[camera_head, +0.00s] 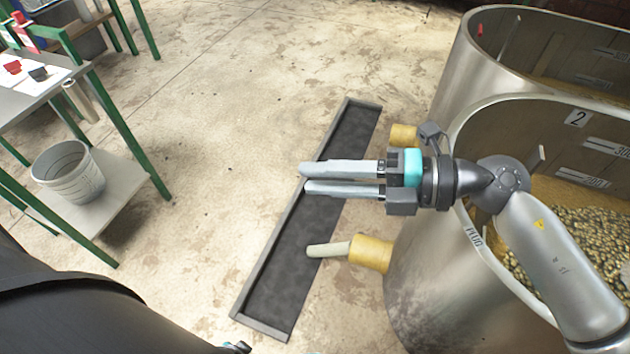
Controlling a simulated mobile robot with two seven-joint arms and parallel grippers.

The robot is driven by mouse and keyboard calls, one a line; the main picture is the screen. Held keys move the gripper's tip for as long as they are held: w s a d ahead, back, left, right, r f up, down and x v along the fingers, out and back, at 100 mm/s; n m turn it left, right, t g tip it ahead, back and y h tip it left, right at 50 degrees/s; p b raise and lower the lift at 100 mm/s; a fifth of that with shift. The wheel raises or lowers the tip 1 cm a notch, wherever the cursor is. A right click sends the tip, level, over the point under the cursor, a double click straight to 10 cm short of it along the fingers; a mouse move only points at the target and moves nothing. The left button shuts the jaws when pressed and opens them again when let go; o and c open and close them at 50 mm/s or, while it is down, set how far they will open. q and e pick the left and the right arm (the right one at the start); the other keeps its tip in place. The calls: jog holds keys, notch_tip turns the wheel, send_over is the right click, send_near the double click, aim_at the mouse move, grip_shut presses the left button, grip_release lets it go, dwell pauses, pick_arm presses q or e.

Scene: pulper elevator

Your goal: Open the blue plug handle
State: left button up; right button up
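No blue handle can be made out in this view. A yellow outlet (372,253) sticks out of the near metal tank's left side, with a pale, rod-like piece (328,249) pointing left from it. My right gripper (304,179) reaches left from the tank side and hangs above the floor trough, above and apart from the pale piece in the picture. Its two long grey fingers lie close together with a narrow gap, and nothing shows between them. I cannot tell whether they are shut. My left gripper's fingers are not in view.
The near tank (420,285) holds small pale lumps; a second tank (455,75) stands behind it, with another yellow outlet (404,135) near. A long dark trough (262,328) lies on the floor. A green-legged table (120,125) and white bucket (70,172) stand left. Floor between is clear.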

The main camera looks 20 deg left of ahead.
jog(key=shift+s+a+r+m+t+y, duration=0.15)
jog(key=shift+r+m+y, duration=0.1)
jog(key=shift+r+y, duration=0.15)
jog(key=shift+s+a+r+m+t+y, duration=0.15)
jog(key=shift+r+m+y, duration=0.1)
jog(key=shift+y, duration=0.15)
